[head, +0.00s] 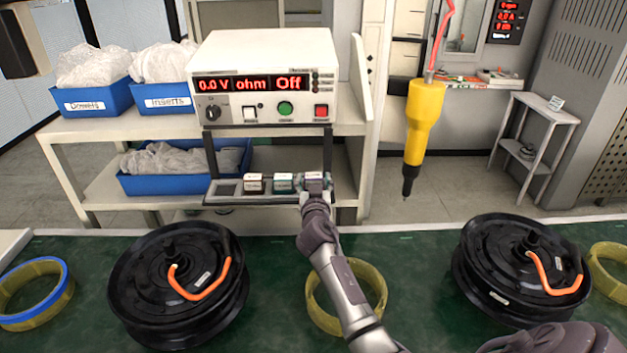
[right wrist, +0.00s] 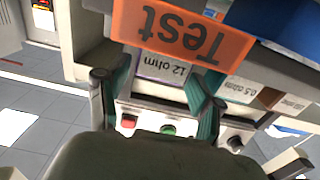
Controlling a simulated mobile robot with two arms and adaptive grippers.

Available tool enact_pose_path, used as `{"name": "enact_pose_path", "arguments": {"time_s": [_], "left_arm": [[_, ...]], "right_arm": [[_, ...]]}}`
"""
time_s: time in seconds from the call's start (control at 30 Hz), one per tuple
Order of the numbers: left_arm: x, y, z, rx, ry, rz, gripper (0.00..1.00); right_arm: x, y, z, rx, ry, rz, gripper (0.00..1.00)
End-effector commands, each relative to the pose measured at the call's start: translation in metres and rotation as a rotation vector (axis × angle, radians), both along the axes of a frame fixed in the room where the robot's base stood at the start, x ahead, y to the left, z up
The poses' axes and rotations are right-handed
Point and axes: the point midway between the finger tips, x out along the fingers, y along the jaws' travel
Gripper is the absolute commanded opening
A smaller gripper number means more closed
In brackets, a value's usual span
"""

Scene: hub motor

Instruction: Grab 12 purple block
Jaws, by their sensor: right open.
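The purple block (head: 314,177), labelled 12 ohm, is the rightmost of three small blocks on the tray below the test box. It also shows upside down in the right wrist view (right wrist: 165,67). My right gripper (head: 315,196) is at this block, its fingers partly hidden by its own wrist. In the right wrist view my right gripper (right wrist: 155,85) is open, with one finger on each side of the purple block's label. I cannot tell whether the fingers touch it. My left gripper is not in view.
A teal block (head: 284,182) and a brown block (head: 254,184) stand left of the purple one. The test box (head: 265,75) is above the tray (head: 228,199). A yellow screwdriver (head: 421,120) hangs right. Two black hub motors (head: 150,300) (head: 490,255) sit on the green bench.

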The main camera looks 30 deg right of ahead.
Motion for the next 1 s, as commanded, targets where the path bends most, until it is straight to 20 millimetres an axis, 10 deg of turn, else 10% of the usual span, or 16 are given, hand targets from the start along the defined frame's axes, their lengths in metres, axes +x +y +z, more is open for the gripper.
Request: {"name": "enact_pose_path", "arguments": {"time_s": [0.43, 0.73, 1.0], "left_arm": [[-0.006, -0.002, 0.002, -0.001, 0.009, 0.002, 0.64], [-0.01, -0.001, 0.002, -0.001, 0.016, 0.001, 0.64], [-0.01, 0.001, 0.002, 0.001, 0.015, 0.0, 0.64]], "right_arm": [[0.019, -0.012, 0.0, 0.0, 0.0, 0.0, 0.67], [0.019, -0.011, -0.001, 0.001, 0.001, 0.0, 0.17], [0.019, -0.011, 0.001, 0.0, 0.0, 0.0, 0.15]]}}
